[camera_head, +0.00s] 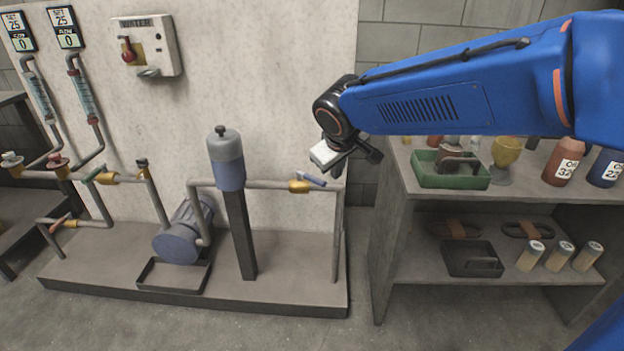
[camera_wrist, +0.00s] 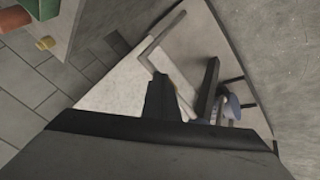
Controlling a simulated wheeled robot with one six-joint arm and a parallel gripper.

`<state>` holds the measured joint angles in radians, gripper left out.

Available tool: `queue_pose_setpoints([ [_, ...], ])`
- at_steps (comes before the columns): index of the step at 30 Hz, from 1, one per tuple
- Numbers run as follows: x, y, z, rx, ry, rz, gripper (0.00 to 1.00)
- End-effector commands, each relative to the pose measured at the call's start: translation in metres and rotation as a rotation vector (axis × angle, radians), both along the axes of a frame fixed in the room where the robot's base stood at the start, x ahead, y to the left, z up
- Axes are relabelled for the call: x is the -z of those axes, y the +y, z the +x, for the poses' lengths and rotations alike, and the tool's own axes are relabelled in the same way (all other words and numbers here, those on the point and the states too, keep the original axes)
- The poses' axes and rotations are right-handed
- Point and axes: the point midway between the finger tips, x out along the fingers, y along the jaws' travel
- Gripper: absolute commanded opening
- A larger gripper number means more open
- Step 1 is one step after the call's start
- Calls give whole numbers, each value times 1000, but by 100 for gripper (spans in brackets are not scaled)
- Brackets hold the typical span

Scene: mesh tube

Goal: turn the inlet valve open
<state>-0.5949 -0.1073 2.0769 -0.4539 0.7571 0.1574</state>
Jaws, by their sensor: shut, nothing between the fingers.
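A yellow valve body (camera_head: 299,187) with a blue-grey lever (camera_head: 312,179) sits on the horizontal pipe right of the grey-blue filter housing (camera_head: 226,160). I cannot tell from labels which valve is the inlet. My gripper (camera_head: 345,168) is shut and empty, above and right of the blue-grey lever and apart from it. In the wrist view its dark fingers (camera_wrist: 160,98) show over the pipe frame.
A pale back panel (camera_head: 280,80) stands behind the pipes on a low grey base (camera_head: 290,270). A shelf unit (camera_head: 400,225) with a green tray (camera_head: 450,182) and bottles stands at the right, under my arm.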

Motion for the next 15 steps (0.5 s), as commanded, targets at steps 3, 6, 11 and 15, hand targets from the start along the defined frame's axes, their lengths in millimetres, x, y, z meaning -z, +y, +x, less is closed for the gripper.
queue_pose_setpoints([
  [3,8,46,15,-69,-16,-22,0],
  [6,11,70,22,-106,-28,-33,0],
  [11,15,86,27,-130,-37,-40,0],
  [15,23,87,32,-129,-35,-41,0],
])
